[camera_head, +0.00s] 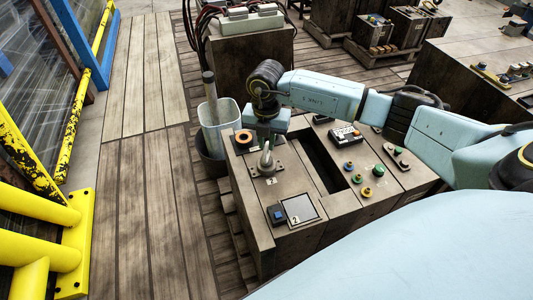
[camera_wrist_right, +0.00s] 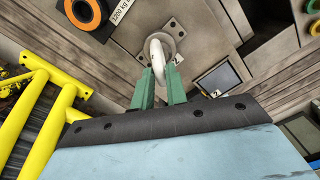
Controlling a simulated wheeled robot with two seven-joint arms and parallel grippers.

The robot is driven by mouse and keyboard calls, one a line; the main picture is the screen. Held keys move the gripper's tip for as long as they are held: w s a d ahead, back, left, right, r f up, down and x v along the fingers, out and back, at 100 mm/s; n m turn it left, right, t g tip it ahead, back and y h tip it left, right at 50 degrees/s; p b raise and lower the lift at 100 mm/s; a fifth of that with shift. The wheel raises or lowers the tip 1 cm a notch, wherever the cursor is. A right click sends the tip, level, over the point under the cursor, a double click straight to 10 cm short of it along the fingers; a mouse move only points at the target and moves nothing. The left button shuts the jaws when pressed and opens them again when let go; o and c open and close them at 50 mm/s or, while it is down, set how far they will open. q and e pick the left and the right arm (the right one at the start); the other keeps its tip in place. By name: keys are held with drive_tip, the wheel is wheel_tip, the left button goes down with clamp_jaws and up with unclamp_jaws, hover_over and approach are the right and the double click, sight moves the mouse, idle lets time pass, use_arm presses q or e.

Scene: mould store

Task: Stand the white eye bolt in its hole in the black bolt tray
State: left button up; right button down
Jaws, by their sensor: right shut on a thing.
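The white eye bolt (camera_wrist_right: 158,62) shows as a pale ring between the green fingers of my right gripper (camera_wrist_right: 160,88) in the right wrist view. In the head view my right gripper (camera_head: 266,147) points down, with the eye bolt (camera_head: 266,160) at its tips. The gripper is shut on the eye bolt, over a grey bolted plate (camera_head: 262,172) on the workbench top. The bolt's lower end is hidden, so I cannot tell whether it touches the plate. A small black tray (camera_head: 396,158) with small pieces, perhaps the bolt tray, lies at the bench's right. My left gripper is not in view.
An orange-and-black ring (camera_head: 243,137) lies left of the plate. The bench has a dark rectangular opening (camera_head: 322,160), colored knobs (camera_head: 366,191) and a square screen (camera_head: 300,209). A pale bin (camera_head: 219,125) stands at its left. Yellow rails (camera_head: 40,215) edge the floor, clear in between.

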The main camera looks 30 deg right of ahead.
drive_tip(key=shift+r+p, duration=1.8)
drive_tip(key=shift+r, duration=0.4)
